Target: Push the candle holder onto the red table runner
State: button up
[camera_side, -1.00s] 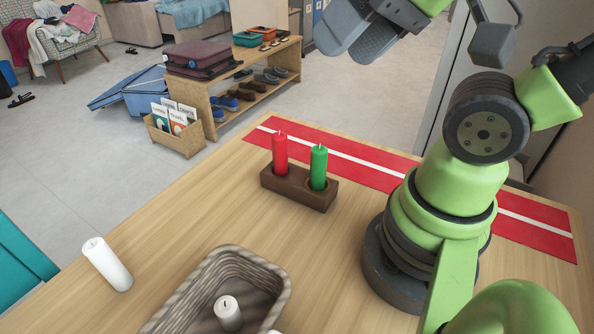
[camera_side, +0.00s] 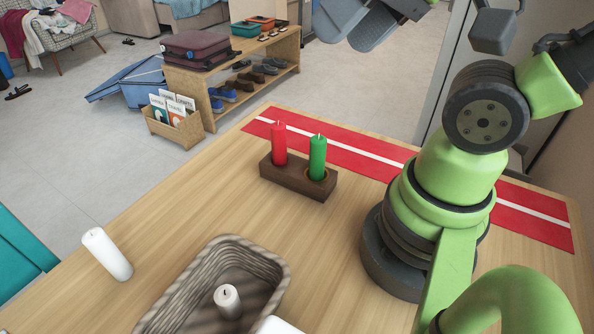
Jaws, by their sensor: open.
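The dark wooden candle holder (camera_side: 298,180) stands upright on the wooden table in the camera_side view. It carries a red candle (camera_side: 279,145) and a green candle (camera_side: 317,158). The red table runner (camera_side: 345,156), with a white stripe, lies just behind the holder along the far side of the table. The holder stands on bare wood close to the runner's near edge. My gripper (camera_side: 358,24) is open at the top of the view, high above and apart from the holder. Its upper part is cut off by the frame. My arm hides part of the runner.
A woven basket (camera_side: 262,262) with a white candle (camera_side: 228,301) inside stands at the front. A loose white candle (camera_side: 107,254) lies at the left. A partly cut-off white object (camera_side: 279,326) shows at the bottom edge. The table between holder and basket is clear.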

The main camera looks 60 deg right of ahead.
jog(key=c, duration=0.3)
jog(key=shift+w+g, duration=0.25)
jog(key=shift+g, duration=0.05)
jog(key=c, duration=0.4)
jog(key=w+f+n+g, duration=0.1)
jog(key=n, duration=0.1)
jog(key=w+a+f+n+g+h, duration=0.1)
jog(key=w+n, duration=0.1)
jog(key=w+f+n+g, duration=0.1)
jog(key=w+n+g, duration=0.1)
jog(key=shift+w+a+n+h, duration=0.1)
jog(key=shift+a+n+h, duration=0.2)
jog(key=shift+h, duration=0.1)
grip_shut()
jog(key=w+a+f+n+g+h, duration=0.2)
jog(key=w+f+n+g+h, duration=0.15)
jog(key=f+n, duration=0.2)
jog(key=n+h, duration=0.6)
jog(key=n, duration=0.4)
send_near(279, 177)
jog(key=shift+t, duration=0.45)
jog(key=f, duration=0.4)
jog(key=shift+s+d+f, duration=0.1)
jog(key=shift+s+d, duration=0.15)
jog(key=shift+s, duration=0.15)
jog(key=d, duration=0.3)
jog(key=shift+d+f, duration=0.1)
jog(key=shift+d, duration=0.5)
